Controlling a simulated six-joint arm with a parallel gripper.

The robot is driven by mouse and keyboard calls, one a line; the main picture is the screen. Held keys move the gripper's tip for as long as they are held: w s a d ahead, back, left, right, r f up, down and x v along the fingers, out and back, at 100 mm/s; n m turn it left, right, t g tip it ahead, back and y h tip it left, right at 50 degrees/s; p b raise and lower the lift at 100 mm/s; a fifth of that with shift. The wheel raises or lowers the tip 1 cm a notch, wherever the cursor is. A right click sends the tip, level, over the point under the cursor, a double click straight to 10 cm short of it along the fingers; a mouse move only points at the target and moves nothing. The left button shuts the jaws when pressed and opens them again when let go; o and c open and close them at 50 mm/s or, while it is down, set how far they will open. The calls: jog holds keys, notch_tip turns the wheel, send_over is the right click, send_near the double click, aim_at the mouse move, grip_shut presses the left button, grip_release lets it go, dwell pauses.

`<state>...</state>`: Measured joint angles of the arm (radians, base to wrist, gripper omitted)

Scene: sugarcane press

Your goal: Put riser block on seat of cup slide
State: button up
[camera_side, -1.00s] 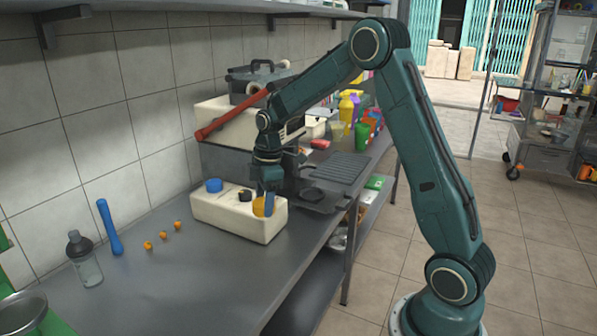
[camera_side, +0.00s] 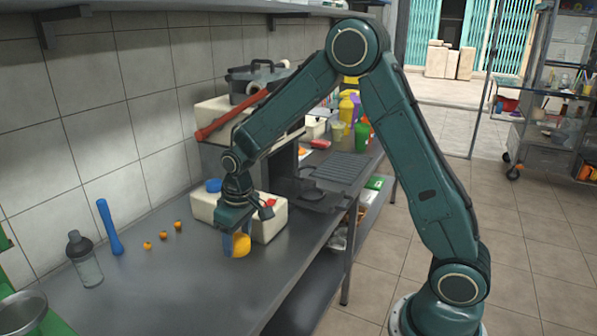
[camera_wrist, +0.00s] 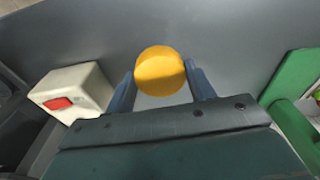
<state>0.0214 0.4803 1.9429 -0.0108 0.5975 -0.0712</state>
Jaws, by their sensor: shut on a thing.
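A yellow-orange rounded block (camera_side: 241,244), which I take to be the riser block, is between the blue fingers of my gripper (camera_side: 236,242). In the wrist view the block (camera_wrist: 160,70) shows its round face, with one finger of my gripper (camera_wrist: 160,85) on each side. My gripper is shut on it, in front of the cream box (camera_side: 272,222) and over the grey bench. The gap beneath the block cannot be told. A dark flat part (camera_side: 322,200) beyond the box may belong to the cup slide; its seat is not clear.
A blue pestle-like tool (camera_side: 108,228), a shaker bottle (camera_side: 84,262) and several small orange balls (camera_side: 163,236) stand or lie to the left. A metal bowl (camera_side: 22,312) is at the near left corner. The front bench top (camera_side: 180,295) is clear.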

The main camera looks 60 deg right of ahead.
jog(key=shift+a+f+m, duration=0.1)
jog(key=shift+a+m, duration=0.2)
jog(key=shift+a, duration=0.05)
jog(key=shift+w+r, duration=0.1)
jog(key=shift+r, duration=0.15)
jog(key=w+d+r+m, duration=0.2)
jog(key=d+r+m, duration=0.2)
jog(key=r, duration=0.3)
jog(key=s+d+r+m, duration=0.1)
jog(key=d+r+m, duration=0.3)
jog(key=d, duration=0.9)
jog(key=m+h, duration=0.1)
jog(key=m, duration=0.4)
send_over(312, 195)
notch_tip(312, 195, down, 8)
jog(key=r, duration=0.1)
jog(key=shift+g, duration=0.4)
jog(key=shift+a+f, duration=0.2)
jog(key=shift+f, duration=5.05)
jog(key=shift+s+f, duration=0.1)
jog(key=shift+f, duration=0.55)
